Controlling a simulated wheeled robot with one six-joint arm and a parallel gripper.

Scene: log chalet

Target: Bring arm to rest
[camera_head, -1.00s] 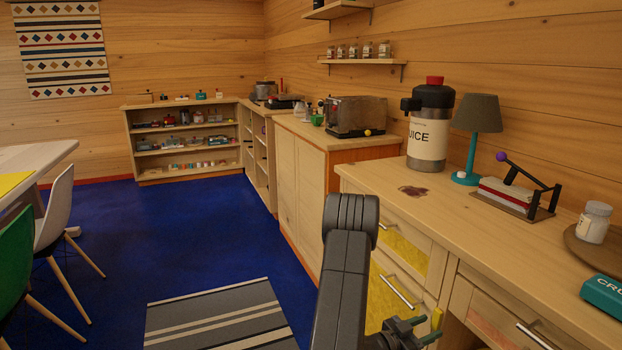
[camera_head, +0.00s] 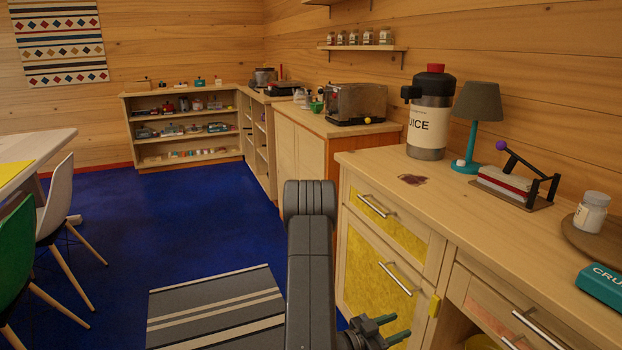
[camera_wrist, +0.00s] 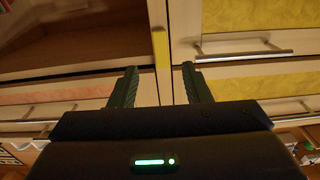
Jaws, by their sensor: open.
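My gripper (camera_head: 394,328) is low in front of the drawer cabinet in the head view, below my dark grey arm. Its two dark green fingers are apart and nothing is between them. In the wrist view my gripper (camera_wrist: 160,68) also shows open, with the fingers pointing towards the cabinet front. A small yellow tab (camera_head: 434,305) sits on the cabinet's edge, apart from the fingers; it shows as a yellow strip (camera_wrist: 160,58) beyond the fingertips in the wrist view.
The cabinet has yellow-fronted drawers (camera_head: 378,283) with bar handles. On the counter stand a juice dispenser (camera_head: 428,125), a teal lamp (camera_head: 476,115), a lever press (camera_head: 517,180) and a jar (camera_head: 591,212). Chairs (camera_head: 55,200) stand left. Blue floor (camera_head: 170,225) is open beyond the striped rug (camera_head: 215,310).

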